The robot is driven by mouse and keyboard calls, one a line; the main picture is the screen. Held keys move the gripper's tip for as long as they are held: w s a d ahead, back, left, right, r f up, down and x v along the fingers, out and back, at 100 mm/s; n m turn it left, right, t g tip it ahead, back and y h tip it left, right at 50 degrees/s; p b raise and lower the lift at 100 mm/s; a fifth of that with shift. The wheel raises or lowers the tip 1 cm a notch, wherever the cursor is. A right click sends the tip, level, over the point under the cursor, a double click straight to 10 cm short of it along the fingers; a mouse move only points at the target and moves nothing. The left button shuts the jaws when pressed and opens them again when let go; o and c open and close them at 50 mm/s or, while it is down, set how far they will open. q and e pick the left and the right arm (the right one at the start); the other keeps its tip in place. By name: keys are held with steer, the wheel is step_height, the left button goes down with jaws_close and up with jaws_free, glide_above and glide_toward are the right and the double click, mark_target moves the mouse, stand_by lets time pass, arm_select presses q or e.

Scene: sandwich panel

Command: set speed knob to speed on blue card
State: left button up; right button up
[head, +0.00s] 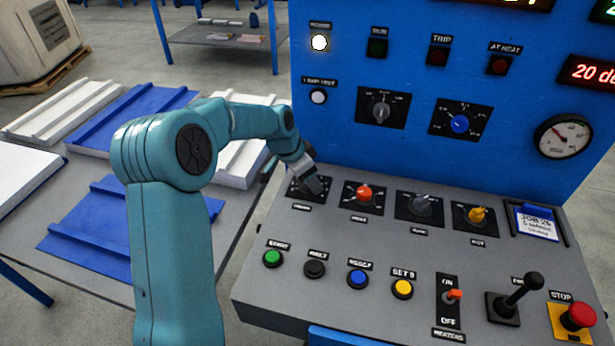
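The sloping grey console (350,265) carries a row of four knobs. The leftmost knob's dial plate (298,189) is partly covered by my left gripper (314,184), which reaches down onto it and hides the knob. Whether its fingers are apart or closed on the knob cannot be told. To the right are a red knob (364,193), a dark grey knob (422,205) and a yellow knob (477,215). The labels below the knobs are too small to read surely. The blue-edged card (536,224) sits in a holder right of the yellow knob; its handwriting is hard to read. My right gripper is not in view.
Buttons (357,279), a heater switch (453,296), a black lever (520,290) and a red stop button (578,316) line the console front. The blue upright panel (335,140) behind has lamps, two more dials and a gauge (563,137). Panels lie on a table left.

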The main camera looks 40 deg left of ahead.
arm_select(q)
steer(key=p+v, duration=0.1)
steer(key=v, duration=1.5)
steer(key=shift+p, duration=0.3)
steer(key=shift+r, duration=0.2)
